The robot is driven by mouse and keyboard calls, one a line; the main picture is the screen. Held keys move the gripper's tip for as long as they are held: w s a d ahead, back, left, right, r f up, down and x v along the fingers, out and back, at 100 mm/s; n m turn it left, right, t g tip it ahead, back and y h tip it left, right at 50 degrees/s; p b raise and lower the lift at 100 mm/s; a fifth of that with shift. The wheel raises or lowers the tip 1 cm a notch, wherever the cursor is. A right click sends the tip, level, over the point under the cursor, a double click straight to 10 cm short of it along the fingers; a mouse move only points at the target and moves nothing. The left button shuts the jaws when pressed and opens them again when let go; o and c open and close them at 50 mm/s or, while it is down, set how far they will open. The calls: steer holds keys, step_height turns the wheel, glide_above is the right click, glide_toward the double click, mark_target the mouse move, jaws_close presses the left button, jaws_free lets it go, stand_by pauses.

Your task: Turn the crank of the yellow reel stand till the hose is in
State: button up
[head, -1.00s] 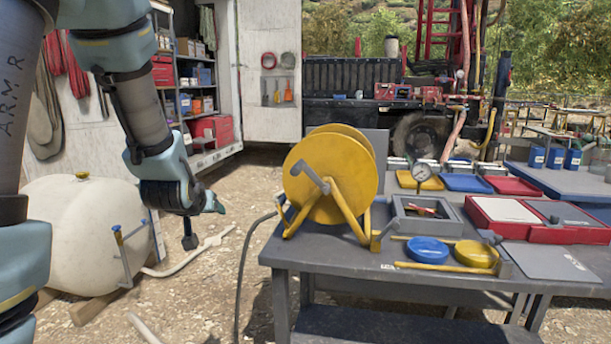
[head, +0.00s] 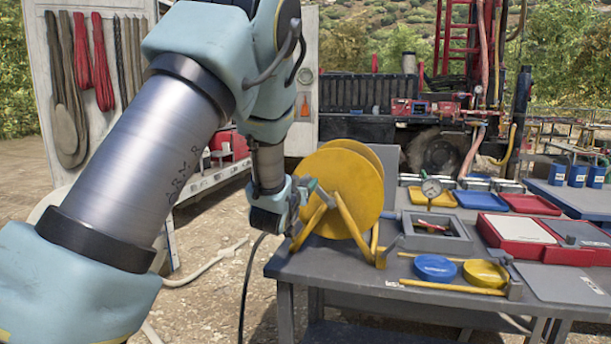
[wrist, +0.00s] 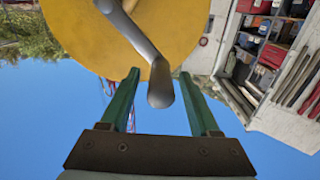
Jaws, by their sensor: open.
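The yellow reel stand (head: 342,192) stands on the near left part of the grey table, its round yellow disc facing me. In the wrist view its disc (wrist: 185,25) fills the top, with the grey crank (wrist: 128,28) across it. The crank's handle (wrist: 160,84) points down between the fingertips of my gripper (wrist: 161,76). The two green fingers are apart, one on each side of the handle, with gaps visible. In the head view my gripper (head: 306,186) is at the reel's left side and covers most of the crank. A dark hose (head: 247,285) hangs down left of the table.
The grey table (head: 330,262) carries a grey tray (head: 437,247), a blue lid (head: 435,267), a yellow lid (head: 485,273) and a red case (head: 518,230) right of the reel. A pressure gauge (head: 431,188) stands behind the tray. An open shelved trailer is behind my arm.

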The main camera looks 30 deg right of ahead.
steer(key=shift+p+x, duration=0.35)
steer(key=shift+x, duration=1.2)
jaws_close()
steer(key=shift+a, duration=0.1)
